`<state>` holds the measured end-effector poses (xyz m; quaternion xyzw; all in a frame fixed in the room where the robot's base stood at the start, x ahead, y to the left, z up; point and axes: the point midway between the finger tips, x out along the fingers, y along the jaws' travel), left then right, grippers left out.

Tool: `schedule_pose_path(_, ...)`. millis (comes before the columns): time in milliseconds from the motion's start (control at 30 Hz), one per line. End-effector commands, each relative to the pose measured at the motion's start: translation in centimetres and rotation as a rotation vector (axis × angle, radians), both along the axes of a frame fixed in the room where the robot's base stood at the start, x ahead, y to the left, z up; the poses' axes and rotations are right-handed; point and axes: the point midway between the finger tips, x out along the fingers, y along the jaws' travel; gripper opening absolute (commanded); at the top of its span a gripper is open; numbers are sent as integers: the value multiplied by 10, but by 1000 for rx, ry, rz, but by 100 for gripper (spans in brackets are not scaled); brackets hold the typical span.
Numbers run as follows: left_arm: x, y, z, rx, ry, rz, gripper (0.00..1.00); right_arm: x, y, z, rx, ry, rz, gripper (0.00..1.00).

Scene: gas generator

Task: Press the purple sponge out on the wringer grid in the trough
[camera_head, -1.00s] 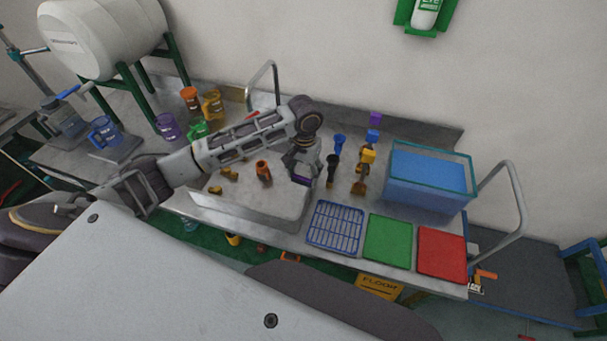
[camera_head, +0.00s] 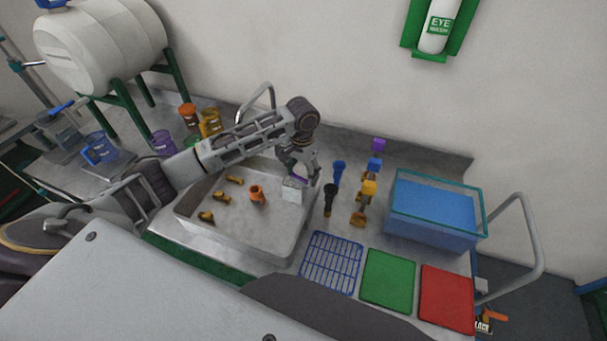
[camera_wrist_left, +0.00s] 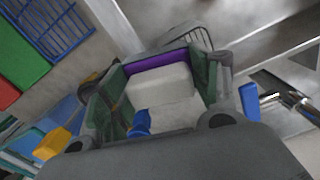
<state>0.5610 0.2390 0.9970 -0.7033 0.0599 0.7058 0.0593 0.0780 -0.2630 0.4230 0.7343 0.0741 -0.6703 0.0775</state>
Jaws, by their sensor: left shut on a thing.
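My left gripper (camera_head: 297,180) is shut on the sponge, which lies between its green-sided fingers in the left wrist view (camera_wrist_left: 165,92). The sponge shows a purple strip (camera_wrist_left: 158,62) and a pale, whitish block (camera_wrist_left: 160,90). In the head view the pale block (camera_head: 292,190) hangs below the gripper at the right end of the trough (camera_head: 225,238). A grey slotted piece (camera_wrist_left: 203,38), perhaps the wringer grid, shows just beyond the fingers in the wrist view. I cannot tell whether the sponge touches it. My right gripper is not in view.
An orange cup (camera_head: 257,194) and several brass pieces (camera_head: 206,216) lie in the trough. Brushes (camera_head: 338,172) stand right of it. A blue wire rack (camera_head: 331,262), green mat (camera_head: 388,280), red mat (camera_head: 446,298) and blue water tank (camera_head: 432,212) are farther right.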

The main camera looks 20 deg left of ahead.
Motion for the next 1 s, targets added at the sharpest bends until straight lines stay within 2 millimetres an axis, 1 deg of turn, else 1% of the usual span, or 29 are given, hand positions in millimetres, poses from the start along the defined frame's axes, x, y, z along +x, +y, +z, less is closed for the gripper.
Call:
schedule_pose_path(267, 6, 8, 3, -1, -1, -133, 36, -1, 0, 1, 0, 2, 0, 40)
schedule_pose_path(1000, 10, 25, 12, -3, -2, -689, 36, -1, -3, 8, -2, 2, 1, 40)
